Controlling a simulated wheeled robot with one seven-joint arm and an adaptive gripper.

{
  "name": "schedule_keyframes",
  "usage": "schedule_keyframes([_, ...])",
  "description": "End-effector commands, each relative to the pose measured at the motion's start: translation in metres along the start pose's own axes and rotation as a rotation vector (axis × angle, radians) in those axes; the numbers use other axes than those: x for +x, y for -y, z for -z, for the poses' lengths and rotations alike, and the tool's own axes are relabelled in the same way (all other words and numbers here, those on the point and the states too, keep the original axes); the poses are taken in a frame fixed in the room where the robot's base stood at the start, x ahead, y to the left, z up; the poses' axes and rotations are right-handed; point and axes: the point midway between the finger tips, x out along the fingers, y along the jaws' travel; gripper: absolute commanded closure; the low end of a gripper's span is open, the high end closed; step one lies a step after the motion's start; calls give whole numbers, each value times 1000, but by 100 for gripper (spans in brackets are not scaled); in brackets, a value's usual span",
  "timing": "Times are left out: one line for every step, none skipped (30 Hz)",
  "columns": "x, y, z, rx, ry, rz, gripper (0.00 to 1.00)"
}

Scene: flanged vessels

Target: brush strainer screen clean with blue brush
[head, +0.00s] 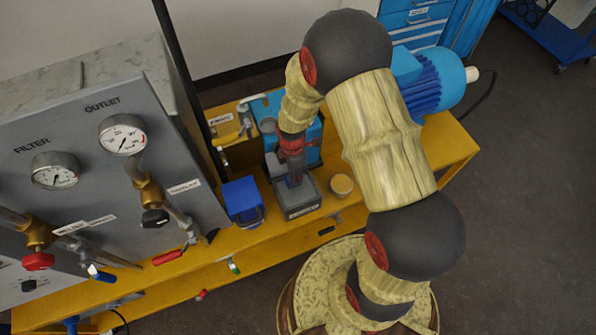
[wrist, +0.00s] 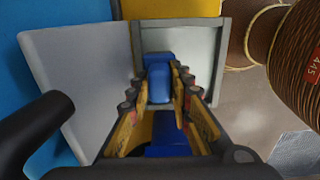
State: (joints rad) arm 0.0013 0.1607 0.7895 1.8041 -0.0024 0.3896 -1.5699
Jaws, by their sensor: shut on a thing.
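My gripper (head: 294,172) points down over a small grey open-topped box (head: 306,212) on the yellow bench. In the wrist view its yellow fingers (wrist: 160,105) are closed on the blue brush (wrist: 158,84), which sits between them. The far end of the brush is over the inside of the grey box (wrist: 188,45); I cannot tell whether it touches anything. I cannot make out the strainer screen; the gripper and brush hide part of the box.
A blue container (head: 244,200) stands left of the grey box. A round tan-topped jar (head: 342,184) stands close on its right. The grey gauge panel (head: 95,165) rises at left. A blue motor (head: 435,82) is behind my arm.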

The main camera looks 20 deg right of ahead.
Motion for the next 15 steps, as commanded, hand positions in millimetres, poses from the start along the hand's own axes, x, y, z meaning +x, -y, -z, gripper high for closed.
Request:
schedule_keyframes([0,0,1,0,0,-1,100])
schedule_keyframes([0,0,1,0,0,-1,100])
schedule_keyframes([0,0,1,1,0,-1,100])
schedule_keyframes([0,0,1,1,0,-1,100])
schedule_keyframes([0,-1,1,1,0,-1,100])
schedule_keyframes([0,-1,1,1,0,-1,100])
schedule_keyframes([0,-1,1,1,0,-2,100])
schedule_keyframes([0,-1,1,0,0,-2,100])
schedule_keyframes([0,-1,2,0,0,-2,100])
schedule_keyframes([0,-1,2,0,0,-2,100])
schedule_keyframes([0,-1,4,-1,0,-2,100])
schedule_keyframes([0,-1,6,-2,0,-2,100])
schedule_keyframes([0,-1,8,-2,0,-2,100])
schedule_keyframes([0,-2,10,-3,0,-2,100])
schedule_keyframes([1,-2,13,-3,0,-2,100])
